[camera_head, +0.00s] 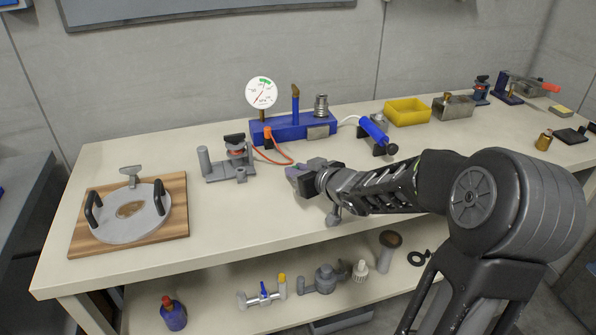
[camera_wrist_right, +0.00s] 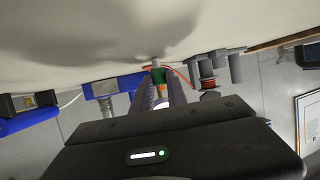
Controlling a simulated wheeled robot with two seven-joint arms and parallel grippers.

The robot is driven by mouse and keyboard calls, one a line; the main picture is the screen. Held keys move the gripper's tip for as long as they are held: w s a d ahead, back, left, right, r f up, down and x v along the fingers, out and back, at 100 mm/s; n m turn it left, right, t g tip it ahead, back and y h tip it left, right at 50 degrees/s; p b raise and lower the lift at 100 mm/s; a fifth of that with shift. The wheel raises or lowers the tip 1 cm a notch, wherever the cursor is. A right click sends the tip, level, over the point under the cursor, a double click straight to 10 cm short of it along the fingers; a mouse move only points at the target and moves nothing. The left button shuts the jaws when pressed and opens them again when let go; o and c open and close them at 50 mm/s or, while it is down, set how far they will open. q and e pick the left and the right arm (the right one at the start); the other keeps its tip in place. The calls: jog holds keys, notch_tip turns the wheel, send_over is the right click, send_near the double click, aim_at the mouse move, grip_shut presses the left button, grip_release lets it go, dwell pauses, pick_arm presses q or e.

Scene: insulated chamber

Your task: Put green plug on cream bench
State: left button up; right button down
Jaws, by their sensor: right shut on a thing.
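The cream bench (camera_head: 270,205) runs across the head view, and its surface fills the upper part of the right wrist view (camera_wrist_right: 90,40). My right gripper (camera_head: 298,179) is low over the middle of the bench. In the right wrist view (camera_wrist_right: 160,92) its fingers are shut on the green plug (camera_wrist_right: 158,76), which has a grey tip and an orange part. The tip is close to the bench top; I cannot tell whether it touches. In the head view the gripper hides the plug. My left gripper is out of view.
A blue gauge stand (camera_head: 295,128) with an orange hose (camera_head: 284,160) stands behind the gripper. A grey clamp fixture (camera_head: 228,165) is to the left, beyond it a round plate on a wooden board (camera_head: 178,230). A blue-handled tool (camera_head: 374,131) and yellow bin (camera_head: 407,112) stand right. The bench front is clear.

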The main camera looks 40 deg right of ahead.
jog(key=c, duration=1.3)
grip_release()
jog(key=shift+f, duration=0.1)
jog(key=shift+r+p, duration=0.3)
jog(key=p+v, duration=0.3)
jog(key=v, duration=0.8)
jog(key=shift+s+p, duration=0.2)
jog(key=shift+p, duration=0.15)
jog(key=shift+s, duration=0.3)
